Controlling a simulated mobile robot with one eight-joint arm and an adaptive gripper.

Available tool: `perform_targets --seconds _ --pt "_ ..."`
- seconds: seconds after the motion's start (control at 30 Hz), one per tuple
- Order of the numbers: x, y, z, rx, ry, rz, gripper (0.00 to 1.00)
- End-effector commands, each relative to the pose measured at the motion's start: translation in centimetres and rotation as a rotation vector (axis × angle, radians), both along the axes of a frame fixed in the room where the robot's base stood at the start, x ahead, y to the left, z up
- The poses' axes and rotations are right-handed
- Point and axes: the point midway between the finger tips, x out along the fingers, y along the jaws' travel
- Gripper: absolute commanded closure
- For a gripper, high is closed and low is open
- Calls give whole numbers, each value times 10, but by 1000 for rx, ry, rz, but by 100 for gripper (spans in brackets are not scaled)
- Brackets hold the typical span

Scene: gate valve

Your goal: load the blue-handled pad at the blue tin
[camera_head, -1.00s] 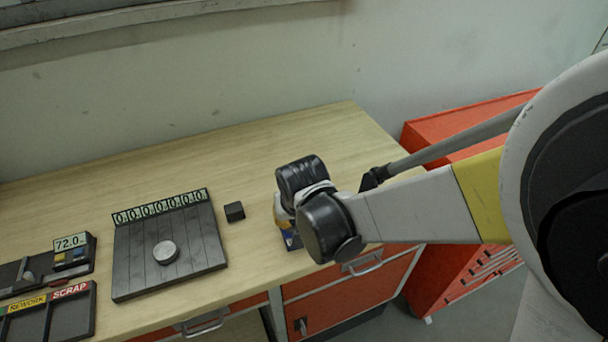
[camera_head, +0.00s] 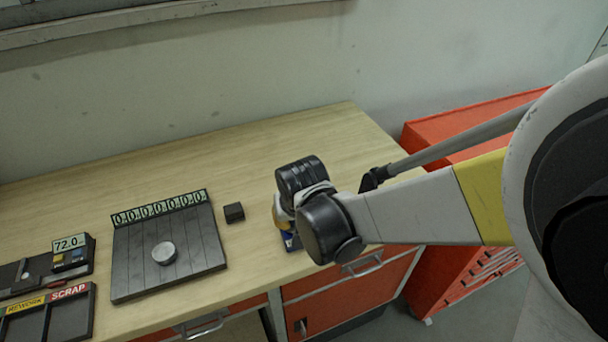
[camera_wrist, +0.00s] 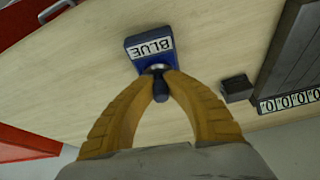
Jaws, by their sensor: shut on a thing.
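My gripper (camera_wrist: 160,78), with yellow fingers, is shut on the dark blue handle (camera_wrist: 160,92) of the pad. A small round metallic part shows at the fingertips. The pad's face is hidden, so I cannot tell whether it touches the tin's contents. In the head view my wrist mostly covers the tin, and only a blue corner (camera_head: 292,242) shows below the fingers.
A small black block (camera_head: 234,212) stands on the wooden bench, left of my gripper. Further left are a dark grooved plate (camera_head: 190,250) with a grey disc (camera_head: 164,252) and a number strip, a 72.0 gauge (camera_head: 70,252) and REWORK/SCRAP trays (camera_head: 40,318). The bench behind is clear.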

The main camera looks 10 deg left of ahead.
Motion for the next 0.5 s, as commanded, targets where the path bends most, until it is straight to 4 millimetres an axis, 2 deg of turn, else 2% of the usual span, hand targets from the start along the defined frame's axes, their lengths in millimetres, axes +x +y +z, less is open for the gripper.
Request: perform_targets --seconds 0.23,0.5 --pt "-1 0 4 -1 2 0 100" --pt "0 0 27 0 1 0 100"
